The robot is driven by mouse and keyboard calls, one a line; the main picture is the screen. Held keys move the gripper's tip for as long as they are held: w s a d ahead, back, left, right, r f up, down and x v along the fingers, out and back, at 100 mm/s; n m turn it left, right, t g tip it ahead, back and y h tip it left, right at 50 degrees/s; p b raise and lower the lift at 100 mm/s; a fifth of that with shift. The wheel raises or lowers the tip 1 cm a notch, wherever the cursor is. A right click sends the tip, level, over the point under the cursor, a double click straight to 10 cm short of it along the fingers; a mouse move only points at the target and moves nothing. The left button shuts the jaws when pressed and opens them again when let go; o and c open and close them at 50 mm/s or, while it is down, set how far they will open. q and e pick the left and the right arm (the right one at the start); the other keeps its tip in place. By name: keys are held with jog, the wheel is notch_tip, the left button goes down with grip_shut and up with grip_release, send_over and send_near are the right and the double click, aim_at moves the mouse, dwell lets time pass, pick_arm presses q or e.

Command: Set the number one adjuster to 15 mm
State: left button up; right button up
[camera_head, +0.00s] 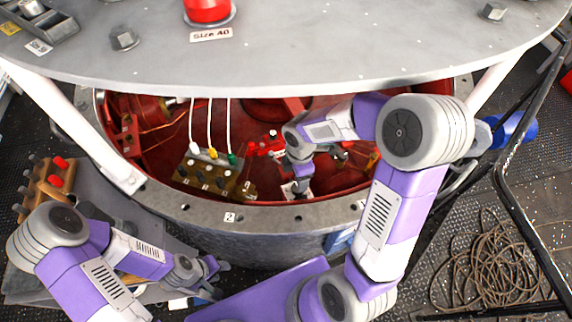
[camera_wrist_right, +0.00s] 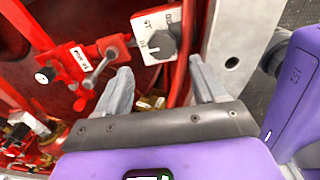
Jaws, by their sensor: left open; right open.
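I cannot tell for sure which part is the number one adjuster. In the right wrist view, a red bracket (camera_wrist_right: 62,66) carries a small white label, too small to read, and a grey lever (camera_wrist_right: 97,68). A dark grey knob (camera_wrist_right: 160,44) on a white marked plate is beyond my right gripper (camera_wrist_right: 161,66). That gripper is open and empty, its fingers apart on either side below the knob, not visibly touching it. In the head view my right arm reaches into the red drum. My left gripper (camera_head: 213,278) is open outside the drum, at lower left.
The drum's grey rim (camera_head: 270,216) bears a plate marked 2. Inside, a brown block (camera_head: 215,180) has several dark knobs and white, yellow and green plugs. The grey lid (camera_head: 300,50) overhangs the drum on white struts. Coiled cable (camera_head: 490,265) lies on the deck at right.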

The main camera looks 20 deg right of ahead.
jog(key=f, duration=0.2)
jog(key=f+b, duration=0.1)
jog(key=f, duration=0.1)
jog(key=f+b, duration=0.1)
jog(key=f, duration=0.1)
jog(key=shift+s+f, duration=0.25)
jog(key=shift+f, duration=0.45)
jog(key=shift+w, duration=0.1)
jog(key=shift+c, duration=0.2)
jog(key=c, duration=1)
jog(key=shift+b, duration=0.3)
